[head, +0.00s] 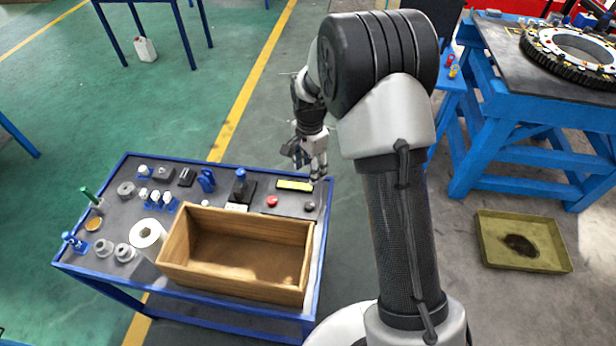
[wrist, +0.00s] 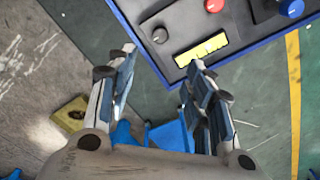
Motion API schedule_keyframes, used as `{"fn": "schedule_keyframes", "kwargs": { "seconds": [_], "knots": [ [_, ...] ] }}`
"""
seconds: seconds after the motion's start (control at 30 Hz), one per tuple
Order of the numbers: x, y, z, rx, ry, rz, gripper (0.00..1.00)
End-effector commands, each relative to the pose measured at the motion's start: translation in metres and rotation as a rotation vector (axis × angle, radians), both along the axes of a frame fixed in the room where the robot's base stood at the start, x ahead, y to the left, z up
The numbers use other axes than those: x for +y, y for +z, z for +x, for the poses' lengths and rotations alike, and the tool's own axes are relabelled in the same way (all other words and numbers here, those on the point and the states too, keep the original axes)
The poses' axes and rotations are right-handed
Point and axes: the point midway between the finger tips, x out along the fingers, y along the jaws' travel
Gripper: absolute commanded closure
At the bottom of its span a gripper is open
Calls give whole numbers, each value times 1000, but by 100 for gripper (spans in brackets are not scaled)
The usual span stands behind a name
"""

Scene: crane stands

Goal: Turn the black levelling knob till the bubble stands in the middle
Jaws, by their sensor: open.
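The black levelling knob (head: 309,207) sits at the right end of a dark panel on the blue-edged table. It also shows in the wrist view (wrist: 160,35), ahead of the fingertips. The yellow level vial (head: 295,186) lies beside it, near the table's far edge; in the wrist view the vial (wrist: 202,49) has dark marks, but I cannot tell where its bubble stands. My gripper (head: 316,174) is open and empty, above the far right corner of the table. In the wrist view its fingers (wrist: 163,55) are spread wide and apart from the knob.
A red button (head: 272,201) is left of the knob, with a blue-topped part (head: 240,182) farther left. A wooden box (head: 236,280) stands close in front of the panel. A yellow-green tray (head: 490,255) lies on the floor at right. Open floor lies behind the table.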

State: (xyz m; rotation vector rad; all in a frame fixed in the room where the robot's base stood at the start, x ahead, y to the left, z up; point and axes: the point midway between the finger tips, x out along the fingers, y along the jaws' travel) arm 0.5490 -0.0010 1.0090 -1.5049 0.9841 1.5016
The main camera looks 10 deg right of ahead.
Motion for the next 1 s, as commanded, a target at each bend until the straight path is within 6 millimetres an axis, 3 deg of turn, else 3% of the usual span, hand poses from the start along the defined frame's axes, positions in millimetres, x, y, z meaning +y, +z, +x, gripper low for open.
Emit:
{"fn": "schedule_keyframes", "kwargs": {
  "seconds": [0.27, 0.7, 1.0],
  "knots": [
    [0, -31, 1, 9, -18, 1, 52],
    [0, -127, 0, 9, -17, 1, 52],
    [0, -172, 1, 8, -17, 0, 52]
  ]
}}
